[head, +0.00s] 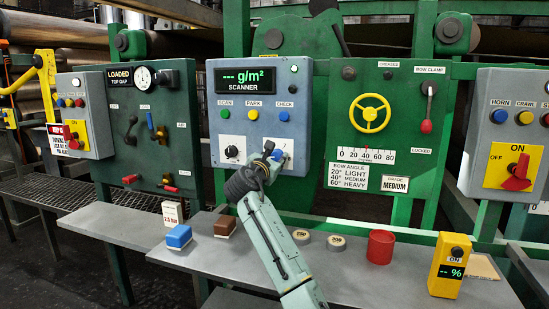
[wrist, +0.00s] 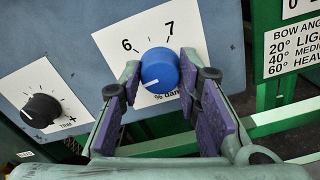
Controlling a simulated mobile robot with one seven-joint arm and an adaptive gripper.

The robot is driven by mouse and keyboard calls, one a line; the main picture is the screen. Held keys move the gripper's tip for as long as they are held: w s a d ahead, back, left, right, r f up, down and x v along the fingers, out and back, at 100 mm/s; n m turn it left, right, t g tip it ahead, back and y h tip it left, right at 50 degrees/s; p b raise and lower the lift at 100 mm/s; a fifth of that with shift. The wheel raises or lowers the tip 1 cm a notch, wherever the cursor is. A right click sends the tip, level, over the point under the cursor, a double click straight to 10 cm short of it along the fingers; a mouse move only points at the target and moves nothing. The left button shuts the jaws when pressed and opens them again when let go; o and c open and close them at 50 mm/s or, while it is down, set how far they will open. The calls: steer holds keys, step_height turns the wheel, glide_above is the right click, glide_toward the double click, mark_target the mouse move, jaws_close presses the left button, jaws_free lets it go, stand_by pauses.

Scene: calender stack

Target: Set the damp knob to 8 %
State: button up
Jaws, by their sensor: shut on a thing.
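The blue damp knob (wrist: 159,70) sits on a white dial plate on the grey scanner panel (head: 236,117). In the wrist view the numbers 6 and 7 show above it, and the "% damp" label below is partly covered. The knob's white pointer line points to the lower left. My gripper (wrist: 159,82) has its purple-padded fingers on either side of the knob and is shut on it. In the head view my gripper (head: 268,160) covers most of the dial, so its other marks are hidden.
A black trim knob (wrist: 41,110) is left of the damp knob. The scanner display (head: 245,80) reads "--- g/m²". A yellow meter (head: 449,266) showing "-- %", a red cup (head: 381,246) and blue (head: 178,237) and brown blocks (head: 225,225) stand on the grey shelf below.

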steer(key=m+p, duration=0.1)
steer(key=m, duration=1)
steer(key=shift+f, duration=0.1)
steer(key=m, duration=0.9)
steer(key=shift+m, duration=0.4)
steer(key=m+b, duration=0.1)
steer(key=m, duration=0.3)
steer(key=shift+f+m, duration=0.1)
steer(key=shift+m, duration=0.2)
steer(key=m+b, duration=0.1)
steer(key=m, duration=0.9)
steer(key=shift+m+b, duration=0.3)
steer(key=shift+m, duration=2)
